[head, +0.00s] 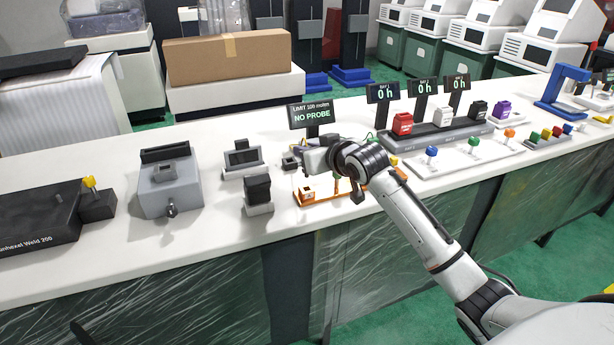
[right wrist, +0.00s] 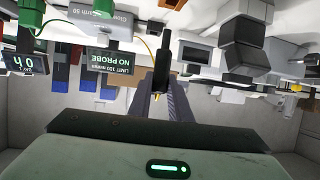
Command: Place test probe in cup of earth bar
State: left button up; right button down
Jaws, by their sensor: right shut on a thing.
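My right gripper (head: 306,164) is over the bench, just above and behind an orange bar (head: 318,198), which looks like the earth bar. An orange block (head: 306,194) stands at the bar's left end; I cannot tell whether it is the cup. The forearm and hand hide the bar's right part. The probe does not show clearly in the head view. My left gripper is not in view.
A display (head: 312,115) reading "NO PROBE" stands behind the bar. Grey devices (head: 168,185) and a black block (head: 258,192) stand to the left. A grey rack (head: 445,136) with red, white and black blocks is to the right. The bench front (head: 110,270) is clear.

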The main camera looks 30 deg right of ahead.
notch_tip(320, 180, down, 6)
jog(key=shift+r, duration=0.1)
dwell(0.4)
jog(key=c, duration=1.6)
grip_release()
jog(key=shift+c, duration=0.2)
